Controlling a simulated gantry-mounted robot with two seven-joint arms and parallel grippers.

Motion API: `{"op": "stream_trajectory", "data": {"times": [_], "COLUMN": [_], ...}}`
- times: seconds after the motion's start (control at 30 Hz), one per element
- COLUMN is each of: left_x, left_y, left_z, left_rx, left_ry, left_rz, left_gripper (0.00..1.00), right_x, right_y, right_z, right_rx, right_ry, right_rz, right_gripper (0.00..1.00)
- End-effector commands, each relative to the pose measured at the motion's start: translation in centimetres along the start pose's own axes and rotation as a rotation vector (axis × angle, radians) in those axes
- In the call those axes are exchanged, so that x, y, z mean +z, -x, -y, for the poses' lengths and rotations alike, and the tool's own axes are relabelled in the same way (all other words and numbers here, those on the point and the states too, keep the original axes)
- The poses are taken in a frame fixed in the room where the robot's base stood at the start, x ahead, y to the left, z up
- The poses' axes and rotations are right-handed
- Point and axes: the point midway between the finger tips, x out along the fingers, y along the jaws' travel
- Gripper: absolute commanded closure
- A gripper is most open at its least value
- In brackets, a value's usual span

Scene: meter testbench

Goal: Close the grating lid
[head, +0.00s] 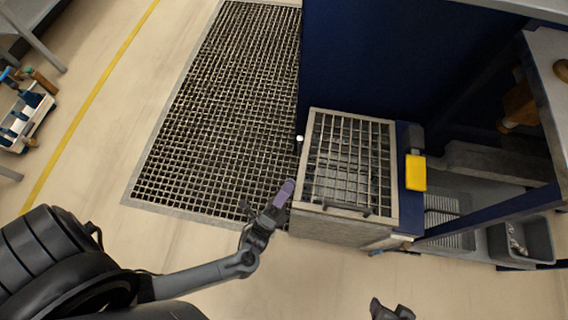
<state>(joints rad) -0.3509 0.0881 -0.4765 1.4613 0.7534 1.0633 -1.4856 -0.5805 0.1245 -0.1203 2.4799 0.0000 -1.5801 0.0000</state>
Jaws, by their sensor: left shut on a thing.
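The grating lid (346,185) is a light metal frame with a square grid. It appears to lie over the top of a box-shaped bin (340,231) right of centre, with a dark bar along its near edge. Whether it sits fully flush cannot be told. My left gripper (274,205) is just left of the bin's near left corner. It is shut on a small purple piece (285,192), which points up toward the bin's left side. Whether this piece touches the bin is unclear. My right gripper (391,311) shows only partly at the bottom edge, below the bin; its opening is unclear.
A large floor grating (215,110) lies left of the bin. A dark blue cabinet wall (400,60) stands behind it. A yellow block (415,172) and grey trays (520,240) are at the right. Bare floor lies in front.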

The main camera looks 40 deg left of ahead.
Motion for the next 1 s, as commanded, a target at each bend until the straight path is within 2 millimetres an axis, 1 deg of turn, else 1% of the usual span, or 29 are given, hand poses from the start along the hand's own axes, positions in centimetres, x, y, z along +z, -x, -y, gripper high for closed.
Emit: {"op": "stream_trajectory", "data": {"times": [0.03,0.13,0.17,0.4,0.73,0.9,1.0], "left_x": [-0.17,-0.16,-0.17,-0.28,-0.28,-0.3,-0.28], "left_y": [3.2,3.12,3.03,2.52,2.25,2.27,2.67], "left_z": [-2.83,-2.78,-2.71,-2.2,-1.98,-1.92,-1.87], "left_rx": [0.089,0.087,0.085,0.076,0.072,0.071,0.072], "left_ry": [-0.043,-0.042,-0.041,-0.033,-0.031,-0.031,-0.031], "left_rz": [-0.04,-0.038,-0.037,-0.032,-0.029,-0.029,-0.029], "left_gripper": [0.74,0.58,0.56,0.56,0.56,0.56,0.56], "right_x": [0.19,0.07,-0.01,0.0,-0.04,-0.04,-0.05], "right_y": [-0.61,-0.52,-0.5,-0.23,-0.07,-0.04,0.07], "right_z": [-0.01,0.04,0.0,-0.09,0.13,0.15,0.15], "right_rx": [0.001,0.0,0.001,0.002,-0.004,-0.005,-0.005], "right_ry": [0.001,0.001,0.001,0.0,-0.005,-0.006,-0.006], "right_rz": [0.0,-0.004,-0.005,-0.002,-0.002,-0.001,-0.001], "right_gripper": [0.34,0.34,0.34,0.34,0.34,0.34,0.34]}}
